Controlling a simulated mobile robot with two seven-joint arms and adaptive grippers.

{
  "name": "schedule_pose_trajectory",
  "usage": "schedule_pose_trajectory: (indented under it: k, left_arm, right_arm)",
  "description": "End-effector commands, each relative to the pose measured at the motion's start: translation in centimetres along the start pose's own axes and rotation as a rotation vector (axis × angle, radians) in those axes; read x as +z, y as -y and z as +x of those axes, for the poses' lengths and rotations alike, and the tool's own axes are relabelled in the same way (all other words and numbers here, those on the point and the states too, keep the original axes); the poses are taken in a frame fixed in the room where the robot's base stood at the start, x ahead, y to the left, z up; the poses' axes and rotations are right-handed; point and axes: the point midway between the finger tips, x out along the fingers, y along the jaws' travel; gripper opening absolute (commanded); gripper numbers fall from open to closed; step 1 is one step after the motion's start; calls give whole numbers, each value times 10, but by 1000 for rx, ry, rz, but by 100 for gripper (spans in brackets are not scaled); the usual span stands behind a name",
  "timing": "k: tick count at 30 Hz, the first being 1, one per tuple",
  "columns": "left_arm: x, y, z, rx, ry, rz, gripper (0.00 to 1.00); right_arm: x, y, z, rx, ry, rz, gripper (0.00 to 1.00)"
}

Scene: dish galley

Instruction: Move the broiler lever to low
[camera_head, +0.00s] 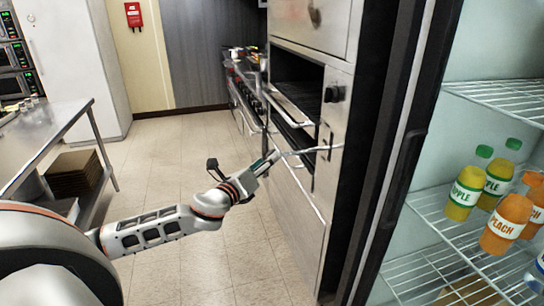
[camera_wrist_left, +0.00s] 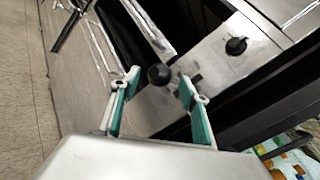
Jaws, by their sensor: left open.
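The broiler's control panel is on the steel oven front at centre right of the head view. A round black knob, seemingly the end of the broiler lever (camera_wrist_left: 159,76), shows in the wrist view between my left fingers, in front of a dark slot in the panel. I cannot tell the lever's setting. My left gripper (camera_wrist_left: 156,95) is open, with its teal fingers on either side of the knob and no clear contact. In the head view my left gripper (camera_head: 270,160) reaches toward the panel from the left. My right gripper is not in view.
A black dial (camera_head: 333,93) sits higher on the panel. Oven racks (camera_head: 292,110) are left of it. An open fridge with juice bottles (camera_head: 465,190) stands at the right. A steel table (camera_head: 45,130) is at the left. The tiled floor (camera_head: 170,155) between is clear.

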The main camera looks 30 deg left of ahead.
Motion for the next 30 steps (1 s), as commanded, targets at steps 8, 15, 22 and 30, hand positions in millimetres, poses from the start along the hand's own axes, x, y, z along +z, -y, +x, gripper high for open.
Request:
schedule_pose_trajectory:
  k: [8,15,22,30]
  left_arm:
    - [0,0,33,0,0,-3,45]
    - [-1,0,41,0,-2,-3,45]
    - [-1,0,41,0,-2,-3,37]
    - [-1,-1,41,1,-1,-2,0]
  right_arm:
    - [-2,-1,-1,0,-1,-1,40]
    - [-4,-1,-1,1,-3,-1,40]
    - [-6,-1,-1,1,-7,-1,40]
    - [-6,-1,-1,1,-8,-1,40]
